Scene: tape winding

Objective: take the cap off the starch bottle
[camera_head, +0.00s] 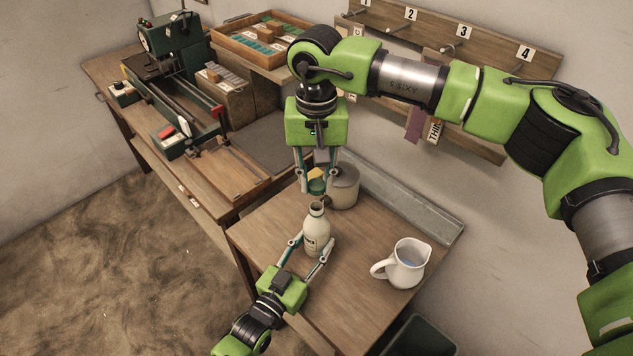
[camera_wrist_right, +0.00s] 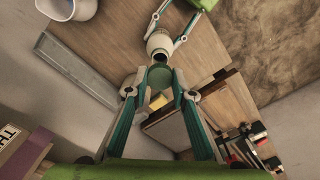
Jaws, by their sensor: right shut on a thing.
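The starch bottle (camera_head: 318,232), pale with a label, stands upright on the small wooden table. Its mouth is uncovered and dark inside; it also shows in the right wrist view (camera_wrist_right: 159,43). My left gripper (camera_head: 314,243) has its fingers on both sides of the bottle's body and looks shut on it. My right gripper (camera_head: 317,186) points down above the bottle and is shut on the green cap (camera_head: 316,188). The cap, a round green disc in the right wrist view (camera_wrist_right: 160,77), is held just above the bottle's mouth, apart from it.
A white jug (camera_head: 406,263) stands to the right. A long workbench (camera_head: 203,180) with a machine adjoins on the left. Numbered hooks on a board (camera_head: 436,38) line the wall. The table's front right is clear.

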